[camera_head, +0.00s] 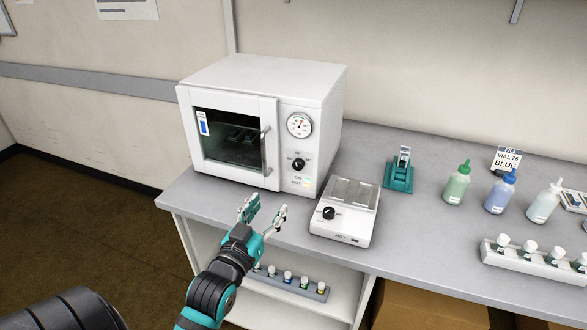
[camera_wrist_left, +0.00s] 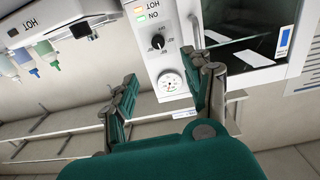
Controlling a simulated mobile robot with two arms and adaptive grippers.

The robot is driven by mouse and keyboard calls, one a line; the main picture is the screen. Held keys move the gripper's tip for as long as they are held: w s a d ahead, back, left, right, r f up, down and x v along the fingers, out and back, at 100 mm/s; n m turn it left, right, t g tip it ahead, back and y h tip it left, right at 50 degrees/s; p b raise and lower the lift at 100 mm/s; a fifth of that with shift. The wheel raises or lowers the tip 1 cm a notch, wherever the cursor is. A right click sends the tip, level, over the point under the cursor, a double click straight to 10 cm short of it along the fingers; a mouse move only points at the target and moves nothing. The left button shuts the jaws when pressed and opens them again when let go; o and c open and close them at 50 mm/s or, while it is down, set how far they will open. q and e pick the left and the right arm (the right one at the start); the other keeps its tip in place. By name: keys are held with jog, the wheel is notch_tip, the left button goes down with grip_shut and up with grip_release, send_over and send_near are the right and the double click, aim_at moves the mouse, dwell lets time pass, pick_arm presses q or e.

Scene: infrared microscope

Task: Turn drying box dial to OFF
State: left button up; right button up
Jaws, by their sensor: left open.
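The drying box (camera_head: 262,80) is a white oven-like cabinet with a dark window, standing at the left end of the bench. Its black dial (camera_head: 298,164) sits on the right front panel, below a round gauge (camera_head: 299,124) and above an indicator marked ON and HOT. The dial also shows upside down in the left wrist view (camera_wrist_left: 158,41). My left gripper (camera_head: 267,213) is open and empty, in front of the bench edge, below and left of the dial, apart from it. The dial's exact pointer setting is too small to read surely. My right gripper is not in view.
A white hot plate (camera_head: 346,211) with its own black knob stands right of the drying box, close to my left gripper. Beyond it are a teal stand (camera_head: 399,174), several bottles and a vial rack (camera_head: 533,260). Another vial rack (camera_head: 291,284) lies on the shelf below.

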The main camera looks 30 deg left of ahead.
aim_at(297, 167)
pick_arm(q)
jog(key=p+x, duration=0.2)
jog(key=x, duration=1.3)
jog(key=shift+w, duration=0.4)
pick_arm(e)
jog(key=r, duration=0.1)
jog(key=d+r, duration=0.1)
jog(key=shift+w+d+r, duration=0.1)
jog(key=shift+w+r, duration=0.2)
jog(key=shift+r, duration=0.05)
pick_arm(q)
jog(key=shift+d, duration=0.1)
grip_shut()
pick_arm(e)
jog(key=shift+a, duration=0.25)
